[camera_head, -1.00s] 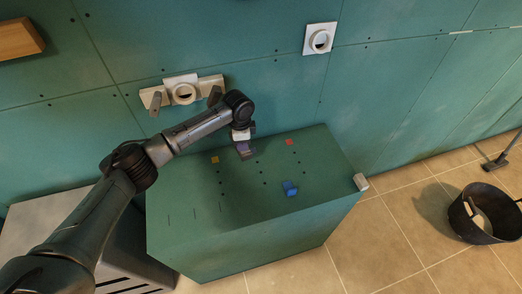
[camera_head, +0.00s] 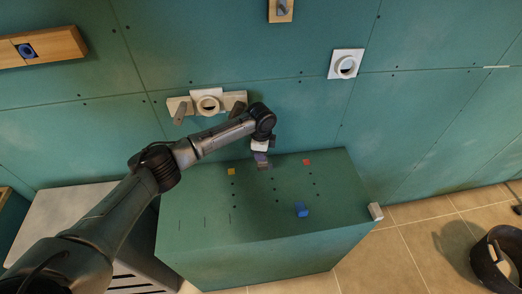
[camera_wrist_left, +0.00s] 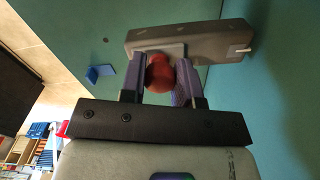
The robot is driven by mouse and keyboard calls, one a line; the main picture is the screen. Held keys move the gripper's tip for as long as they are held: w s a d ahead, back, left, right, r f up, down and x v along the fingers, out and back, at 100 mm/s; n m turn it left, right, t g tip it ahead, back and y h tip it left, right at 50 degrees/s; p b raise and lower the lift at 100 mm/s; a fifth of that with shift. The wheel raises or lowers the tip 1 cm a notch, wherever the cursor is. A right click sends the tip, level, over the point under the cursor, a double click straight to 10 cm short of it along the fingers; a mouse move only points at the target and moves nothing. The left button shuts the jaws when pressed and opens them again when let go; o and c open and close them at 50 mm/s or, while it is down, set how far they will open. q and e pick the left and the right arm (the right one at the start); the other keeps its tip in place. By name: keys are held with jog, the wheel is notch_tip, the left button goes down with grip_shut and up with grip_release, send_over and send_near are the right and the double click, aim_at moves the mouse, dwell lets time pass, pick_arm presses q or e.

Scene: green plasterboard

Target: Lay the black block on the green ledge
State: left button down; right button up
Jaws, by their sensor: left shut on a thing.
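My left gripper (camera_head: 262,159) is over the back part of the green ledge (camera_head: 240,215), the flat top of a green box against the wall. In the left wrist view its purple-padded fingers (camera_wrist_left: 158,80) are around a red rounded piece (camera_wrist_left: 160,72). A dark grey block (camera_wrist_left: 190,38) lies across just beyond the fingertips, the best match for the black block. The red piece appears to be part of it. In the head view the block (camera_head: 264,166) is small and partly hidden by the gripper. I cannot tell whether it touches the ledge. My right gripper is not in view.
The ledge top carries a yellow square (camera_head: 231,171), a red square (camera_head: 306,161), a blue piece (camera_head: 301,211) and several dark dots. A pale block (camera_head: 375,211) is at its right edge. A black bucket (camera_head: 497,258) stands on the floor.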

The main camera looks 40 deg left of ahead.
pick_arm(q)
jog(key=shift+f+b, duration=1.6)
jog(key=shift+f, duration=2.25)
jog(key=shift+f, duration=0.2)
jog(key=shift+f, duration=0.5)
jog(key=c, duration=0.8)
grip_release()
jog(key=shift+r+p, duration=0.55)
jog(key=shift+r, duration=3.25)
jog(key=shift+n, duration=0.3)
